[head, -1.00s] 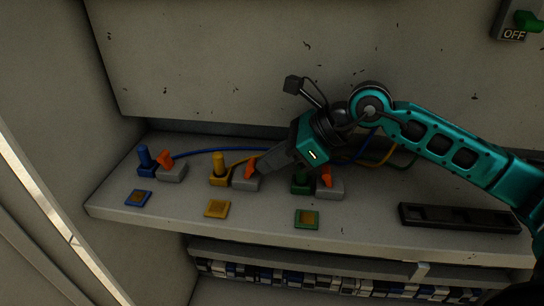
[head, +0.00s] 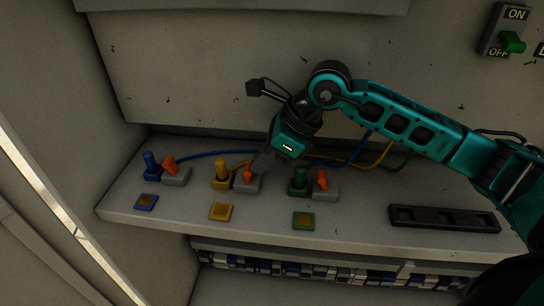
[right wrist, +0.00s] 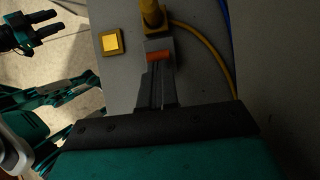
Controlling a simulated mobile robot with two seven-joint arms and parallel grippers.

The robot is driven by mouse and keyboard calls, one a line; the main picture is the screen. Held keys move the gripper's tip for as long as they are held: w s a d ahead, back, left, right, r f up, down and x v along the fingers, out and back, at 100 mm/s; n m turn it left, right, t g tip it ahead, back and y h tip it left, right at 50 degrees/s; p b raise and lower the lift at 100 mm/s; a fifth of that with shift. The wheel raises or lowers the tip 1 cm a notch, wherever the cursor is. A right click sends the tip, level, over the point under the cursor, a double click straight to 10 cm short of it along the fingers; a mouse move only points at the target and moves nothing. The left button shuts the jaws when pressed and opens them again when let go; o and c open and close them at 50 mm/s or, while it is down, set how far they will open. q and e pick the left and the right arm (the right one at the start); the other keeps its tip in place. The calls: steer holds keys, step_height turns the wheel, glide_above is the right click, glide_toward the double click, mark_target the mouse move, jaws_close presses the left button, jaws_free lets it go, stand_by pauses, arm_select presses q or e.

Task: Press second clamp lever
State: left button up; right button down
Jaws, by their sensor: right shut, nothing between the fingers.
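The second clamp is a grey block (head: 246,185) with an orange lever (head: 248,174), beside the yellow plug (head: 221,173) on the shelf. My right gripper (head: 259,166) is shut and empty, its fingertips close to this lever. In the right wrist view the shut fingers (right wrist: 157,92) point at the orange lever (right wrist: 160,57); I cannot tell whether they touch it. The first orange lever (head: 170,164) is beside the blue plug (head: 151,163), the third (head: 321,180) beside the green plug (head: 299,180). My left gripper (right wrist: 48,28) is open, away from the shelf.
Blue (head: 146,202), yellow (head: 222,212) and green (head: 304,220) square pads lie near the shelf's front edge. A black slotted tray (head: 444,218) lies at right. Cables run behind the clamps. A switch (head: 507,32) with a green knob is on the wall above.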

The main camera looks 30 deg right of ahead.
steer(key=shift+w+a+r+g+h+p, duration=0.3)
steer(key=shift+a+g+h, duration=0.1)
steer(key=shift+h, duration=0.2)
steer(key=shift+w+a+f, duration=0.1)
arm_select(q)
steer(key=shift+d+r, duration=0.25)
steer(key=shift+r, duration=0.55)
arm_select(e)
steer(key=shift+r+p, duration=0.35)
steer(key=shift+r, duration=0.55)
arm_select(q)
steer(key=shift+w+r, duration=0.25)
steer(key=shift+r, duration=0.2)
